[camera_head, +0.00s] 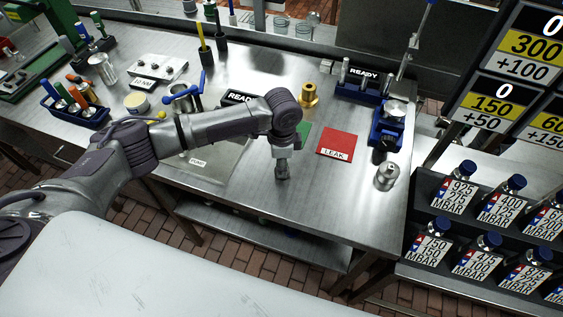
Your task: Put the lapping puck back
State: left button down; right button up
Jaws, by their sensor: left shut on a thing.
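My left arm reaches in from the left across the bench. My left gripper (282,171) points down over the bare steel near the bench's front edge, left of the red LEAK mat. It is shut on a small grey thing, taken to be the lapping puck, which the fingers mostly hide. I cannot tell whether that thing touches the bench. A silver knobbed metal piece (387,177) stands at the bench's right front. My right gripper is not in view.
A red LEAK mat (337,144) lies beside a partly hidden green mat (303,134). A brass fitting (309,95) and a blue READY rack (362,86) stand behind. A grey plate (215,165) lies under my arm. Labelled bottles (455,187) stand right.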

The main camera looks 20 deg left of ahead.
pick_arm(q)
jog(key=c, duration=0.8)
grip_release()
jog(key=shift+f, duration=0.1)
jog(key=shift+c, duration=0.2)
notch_tip(320, 180, up, 11)
jog(key=b, duration=0.3)
jog(key=shift+r, duration=0.65)
